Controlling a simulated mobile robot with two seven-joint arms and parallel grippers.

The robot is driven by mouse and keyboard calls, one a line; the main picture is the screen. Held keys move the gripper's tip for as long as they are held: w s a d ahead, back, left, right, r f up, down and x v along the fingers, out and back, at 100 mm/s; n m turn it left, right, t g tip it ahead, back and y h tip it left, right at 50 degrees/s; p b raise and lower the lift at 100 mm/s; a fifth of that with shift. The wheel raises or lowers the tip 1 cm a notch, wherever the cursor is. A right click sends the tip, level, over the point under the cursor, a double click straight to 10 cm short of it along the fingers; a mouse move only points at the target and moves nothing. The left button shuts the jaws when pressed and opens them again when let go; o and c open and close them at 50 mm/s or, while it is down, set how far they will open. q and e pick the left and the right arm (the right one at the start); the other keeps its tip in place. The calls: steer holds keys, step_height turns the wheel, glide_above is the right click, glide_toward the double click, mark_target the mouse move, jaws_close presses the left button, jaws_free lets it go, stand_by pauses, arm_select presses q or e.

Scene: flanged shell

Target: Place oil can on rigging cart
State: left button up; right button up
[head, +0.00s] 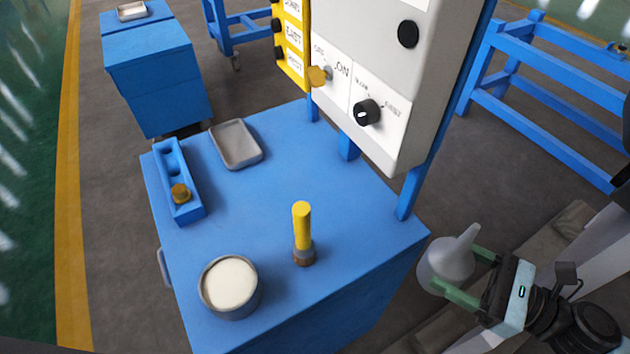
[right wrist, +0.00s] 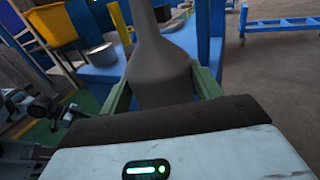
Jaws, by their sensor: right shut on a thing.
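The oil can (head: 447,262) is a grey, rounded can with a narrow tapering spout. My right gripper (head: 456,270) is shut on it, one green finger on each side, just off the right edge of the near blue cart (head: 370,210). The can is clear of the cart top, with its spout pointing up and right in the head view. In the right wrist view the can (right wrist: 160,70) stands between the fingers, its lower part hidden by the gripper body. I cannot tell which blue cart is the rigging cart.
The near cart carries a round tin (head: 230,287), a yellow-handled tool (head: 302,230), a grey tray (head: 236,145) and a blue holder (head: 180,185). A control panel (head: 385,75) stands at its back. Another blue cart (head: 150,65) is behind. The near cart's front right top is bare.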

mark_target(291, 200)
arm_select(q)
steer(key=shift+s+f, duration=0.1)
steer(key=shift+f, duration=0.05)
arm_select(e)
steer(key=shift+w+d, duration=0.1)
steer(key=shift+w, duration=0.05)
